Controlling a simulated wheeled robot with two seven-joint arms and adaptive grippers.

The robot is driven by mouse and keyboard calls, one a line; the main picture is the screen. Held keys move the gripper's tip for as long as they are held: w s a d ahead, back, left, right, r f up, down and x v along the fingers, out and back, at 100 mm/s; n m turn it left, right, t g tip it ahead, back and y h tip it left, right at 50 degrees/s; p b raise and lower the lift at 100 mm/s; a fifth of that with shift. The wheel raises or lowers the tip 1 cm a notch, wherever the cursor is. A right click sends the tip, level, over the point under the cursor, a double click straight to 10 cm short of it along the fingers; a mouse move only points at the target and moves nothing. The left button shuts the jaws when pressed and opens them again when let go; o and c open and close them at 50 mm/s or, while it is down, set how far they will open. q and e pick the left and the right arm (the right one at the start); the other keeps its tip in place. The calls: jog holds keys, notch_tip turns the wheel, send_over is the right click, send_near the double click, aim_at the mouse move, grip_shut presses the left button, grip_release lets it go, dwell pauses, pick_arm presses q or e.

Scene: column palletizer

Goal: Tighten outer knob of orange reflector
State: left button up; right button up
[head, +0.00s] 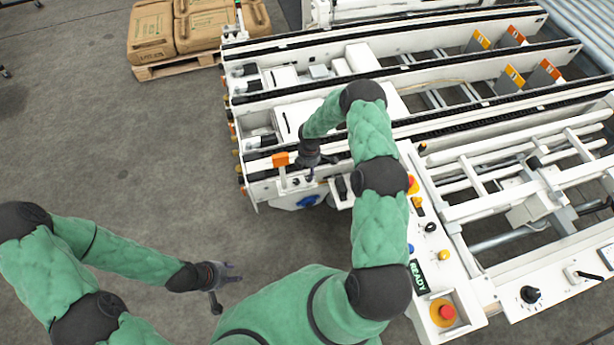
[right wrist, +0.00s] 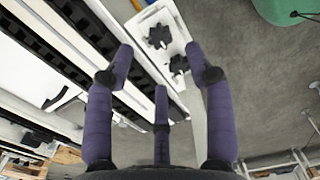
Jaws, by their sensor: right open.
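The orange reflector (head: 281,159) stands on a short post at the near left end of the white conveyor machine. My right gripper (head: 309,172) is just right of it, pointing down. In the right wrist view its three purple fingers (right wrist: 163,70) are spread and hold nothing. Beyond the fingertips, a white bracket carries two black knobs, one farther (right wrist: 159,36) and one nearer (right wrist: 180,65); I cannot tell which is the outer one. The fingers appear apart from both. My left gripper (head: 230,279) hangs over bare floor at lower left, its fingers spread and empty.
The control panel (head: 428,240) with a READY display and a red stop button (head: 447,312) lies right of my right arm. Machine rails (head: 400,65) run behind the gripper. A pallet of brown sacks (head: 190,30) stands at the back.

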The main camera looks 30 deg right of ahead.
notch_tip(320, 180, down, 6)
jog(key=shift+f+b, duration=0.15)
jog(key=shift+b, duration=0.3)
grip_shut()
